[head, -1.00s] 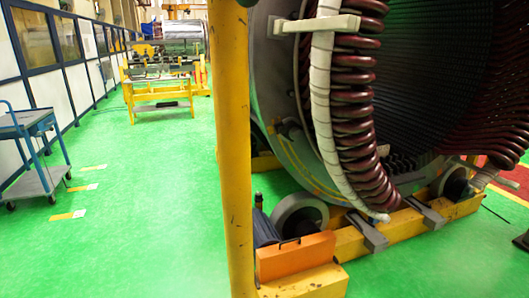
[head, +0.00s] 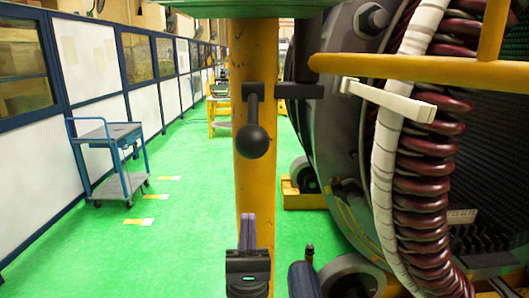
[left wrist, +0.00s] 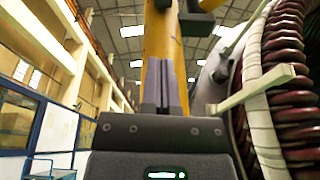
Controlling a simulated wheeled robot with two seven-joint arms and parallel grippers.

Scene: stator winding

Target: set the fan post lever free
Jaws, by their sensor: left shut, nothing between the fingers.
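The fan post (head: 256,185) is a yellow upright in the middle of the head view. Its lever (head: 256,125) is dark, hangs down from a dark clamp bracket (head: 290,91) and ends in a black ball knob. My left gripper (head: 247,218) is below the knob, in front of the post, fingers pointing up, shut and empty. It looks apart from the lever. In the left wrist view my shut fingers (left wrist: 163,65) stand in front of the yellow post (left wrist: 162,35), with dark parts at the top edge. My right gripper is not in view.
The large stator (head: 340,120) with red-brown coils (head: 425,190) stands close on the right. A yellow horizontal bar (head: 410,69) crosses at upper right. A blue cart (head: 110,145) stands by the left wall.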

